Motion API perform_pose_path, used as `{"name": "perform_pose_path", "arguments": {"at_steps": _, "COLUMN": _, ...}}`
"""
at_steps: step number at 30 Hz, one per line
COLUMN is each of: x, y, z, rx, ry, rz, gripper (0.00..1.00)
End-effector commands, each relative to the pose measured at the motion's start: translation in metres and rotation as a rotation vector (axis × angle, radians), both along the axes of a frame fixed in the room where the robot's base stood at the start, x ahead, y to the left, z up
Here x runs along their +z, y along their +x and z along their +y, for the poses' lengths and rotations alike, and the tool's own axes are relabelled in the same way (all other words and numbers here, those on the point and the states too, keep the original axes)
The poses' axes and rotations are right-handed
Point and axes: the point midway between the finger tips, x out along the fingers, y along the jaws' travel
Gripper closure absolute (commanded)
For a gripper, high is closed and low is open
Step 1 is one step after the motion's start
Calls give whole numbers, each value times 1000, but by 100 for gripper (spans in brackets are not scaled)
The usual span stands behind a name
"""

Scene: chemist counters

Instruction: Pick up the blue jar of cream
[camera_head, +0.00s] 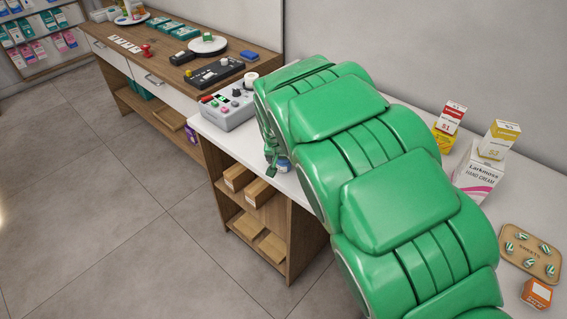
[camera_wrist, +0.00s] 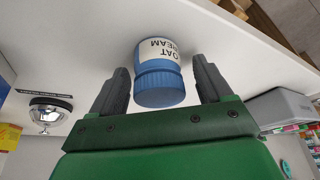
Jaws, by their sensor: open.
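The blue jar of cream (camera_wrist: 160,87) has a ribbed blue lid and a white label, and it stands on the white counter (camera_wrist: 90,30). The label appears upside down in the wrist view. My gripper (camera_wrist: 160,66) is open, with one dark finger on each side of the jar. A gap shows between the jar and each finger. In the head view my green arm covers much of the counter, and only a small blue part of the jar (camera_head: 284,164) shows beside the gripper (camera_head: 272,160).
A bell (camera_wrist: 45,114) shows in the wrist view. The counter's front edge is close to the jar.

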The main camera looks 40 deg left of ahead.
Motion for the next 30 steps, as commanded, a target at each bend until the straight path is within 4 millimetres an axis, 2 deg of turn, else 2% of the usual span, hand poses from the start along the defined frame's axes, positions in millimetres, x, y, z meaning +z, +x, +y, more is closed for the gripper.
{"name": "perform_pose_path", "arguments": {"at_steps": 8, "x": -3, "y": 1, "z": 0, "rx": -1, "ry": 0, "rz": 0, "gripper": 23}}
{"name": "perform_pose_path", "arguments": {"at_steps": 19, "x": -3, "y": 1, "z": 0, "rx": -1, "ry": 0, "rz": 0, "gripper": 79}}
{"name": "perform_pose_path", "arguments": {"at_steps": 30, "x": 4, "y": 1, "z": 1, "rx": -1, "ry": 3, "rz": -1, "gripper": 81}}
